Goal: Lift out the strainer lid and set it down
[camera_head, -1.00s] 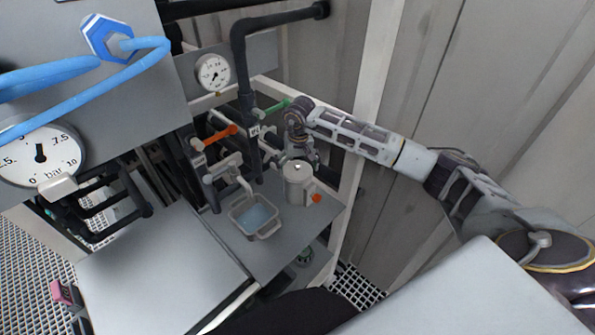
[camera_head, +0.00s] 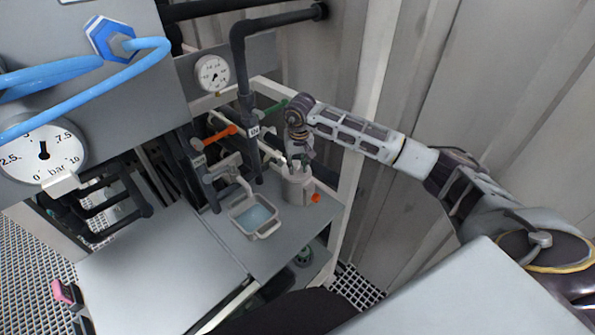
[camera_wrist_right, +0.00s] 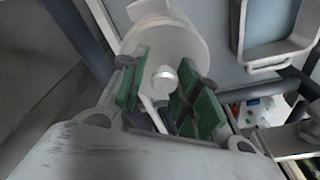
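The strainer vessel (camera_head: 296,190) is a pale grey cylinder with an orange knob at its lower right, standing on the grey shelf (camera_head: 290,235). Its strainer lid (camera_wrist_right: 178,38) shows in the right wrist view as a pale round disc with a small raised knob (camera_wrist_right: 165,79). My right gripper (camera_head: 297,164) points down over the vessel's top. In the wrist view its green-padded fingers (camera_wrist_right: 162,72) are open, one on each side of the knob, with visible space between. In the head view the fingers hide much of the lid. My left gripper is not in view.
A square basin (camera_head: 241,222) of bluish liquid stands left of the vessel, under a grey tap. An orange-handled valve (camera_head: 222,134) and dark pipes (camera_head: 240,75) rise behind. A bare pale worktop (camera_head: 165,270) lies at the front left. A wall stands to the right.

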